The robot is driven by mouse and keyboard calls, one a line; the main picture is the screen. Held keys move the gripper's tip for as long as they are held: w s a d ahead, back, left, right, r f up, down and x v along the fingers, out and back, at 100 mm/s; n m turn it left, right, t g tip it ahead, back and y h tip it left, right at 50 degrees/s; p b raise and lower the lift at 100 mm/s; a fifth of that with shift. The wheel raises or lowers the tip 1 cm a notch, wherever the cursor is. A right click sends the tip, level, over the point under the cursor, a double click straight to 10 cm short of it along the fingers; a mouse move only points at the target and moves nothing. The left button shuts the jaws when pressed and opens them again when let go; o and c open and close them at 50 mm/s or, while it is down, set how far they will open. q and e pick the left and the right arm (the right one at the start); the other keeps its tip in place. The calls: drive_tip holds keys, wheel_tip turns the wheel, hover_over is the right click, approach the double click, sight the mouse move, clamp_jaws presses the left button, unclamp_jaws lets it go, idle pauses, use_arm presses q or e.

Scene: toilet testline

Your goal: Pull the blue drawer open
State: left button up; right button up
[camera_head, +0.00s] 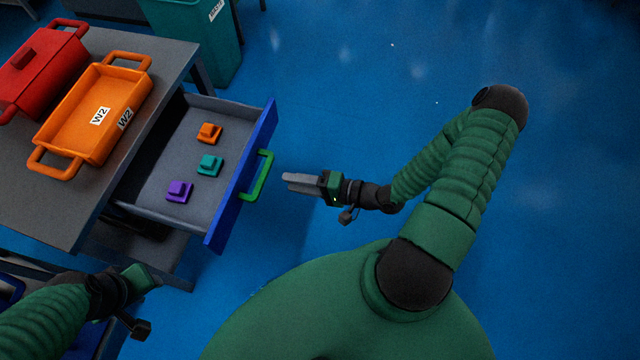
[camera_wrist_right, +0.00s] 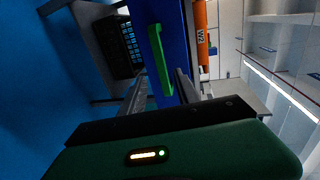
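The blue drawer (camera_head: 243,176) stands pulled out of the grey table, its grey inside showing. Its green handle (camera_head: 258,176) is on the front face, and in the right wrist view the handle (camera_wrist_right: 160,60) appears between my two fingers, ahead of them. My right gripper (camera_head: 286,180) is open and empty, pointing at the handle from the right with a small gap between. An orange block (camera_head: 209,132), a teal block (camera_head: 210,165) and a purple block (camera_head: 179,190) lie in the drawer. My left gripper (camera_head: 150,279) is low at the left, below the table; its fingers are not clear.
On the grey table (camera_head: 50,205) are an orange tray (camera_head: 82,130) marked W2 and a red container (camera_head: 38,72). A teal bin (camera_head: 205,40) stands behind the table. The blue floor (camera_head: 330,90) right of the drawer is clear.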

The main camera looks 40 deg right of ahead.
drive_tip(key=v, duration=0.7)
drive_tip(key=shift+f+p, duration=0.1)
drive_tip(key=shift+p, duration=0.2)
